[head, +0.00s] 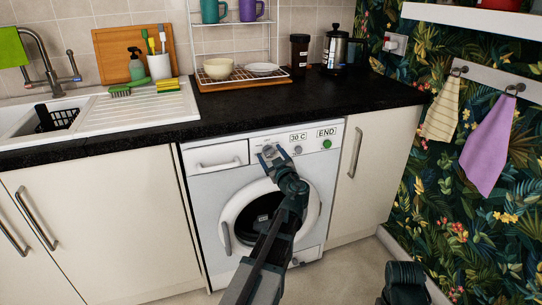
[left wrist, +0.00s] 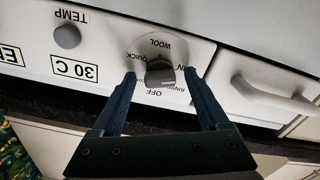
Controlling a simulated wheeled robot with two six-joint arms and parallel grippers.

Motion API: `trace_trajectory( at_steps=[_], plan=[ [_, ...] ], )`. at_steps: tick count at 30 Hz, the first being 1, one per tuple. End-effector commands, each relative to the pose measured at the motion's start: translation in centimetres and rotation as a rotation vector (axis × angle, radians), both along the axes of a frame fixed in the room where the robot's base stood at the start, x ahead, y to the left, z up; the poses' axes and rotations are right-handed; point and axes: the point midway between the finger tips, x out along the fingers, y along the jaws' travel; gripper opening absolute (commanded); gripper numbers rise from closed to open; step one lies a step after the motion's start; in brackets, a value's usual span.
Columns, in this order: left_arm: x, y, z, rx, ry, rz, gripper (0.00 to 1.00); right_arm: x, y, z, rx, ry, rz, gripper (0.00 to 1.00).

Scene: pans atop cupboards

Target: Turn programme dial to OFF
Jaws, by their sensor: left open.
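The washing machine (head: 214,185) stands under the black worktop. Its programme dial (left wrist: 160,73) is a dark grey round knob on the white panel, ringed by labels including WOOL, QUICK, RINSE and OFF, upside down in the left wrist view. The OFF label (left wrist: 158,93) sits just below the knob there. My left gripper (left wrist: 160,77) is open, with one finger on each side of the knob. I cannot tell whether the fingers touch it or which label it points to. In the head view my left gripper (head: 270,154) is at the panel and mostly hides the dial.
The TEMP knob (left wrist: 67,36) sits beside the dial, with a 30 C display (left wrist: 76,70). An END display (head: 326,132) and green button (head: 327,144) are further right. The detergent drawer (head: 215,156) is left of the dial. The round door (head: 229,216) is below.

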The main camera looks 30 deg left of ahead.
Motion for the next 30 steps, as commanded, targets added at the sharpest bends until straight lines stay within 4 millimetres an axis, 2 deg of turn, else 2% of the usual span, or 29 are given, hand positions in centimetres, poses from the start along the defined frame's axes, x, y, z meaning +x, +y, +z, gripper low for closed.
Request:
trace_trajectory(
  at_steps=[2,15,23,30],
  plan=[
    [-0.01,0.0,0.0,0.0,0.0,0.0,0.78,0.0,0.0,0.0,0.0,0.0,0.0,0.0],
    [-0.03,-0.01,-0.01,0.0,0.0,0.001,0.0,0.0,0.0,0.0,0.0,0.0,0.0,0.0],
    [-0.04,-0.02,-0.01,0.013,0.016,0.001,0.0,0.0,0.0,0.0,0.0,0.0,0.0,0.0],
    [-0.05,-0.01,-0.01,0.095,0.111,0.001,0.0,0.0,0.0,0.0,0.0,0.0,0.0,0.0]
  ],
)
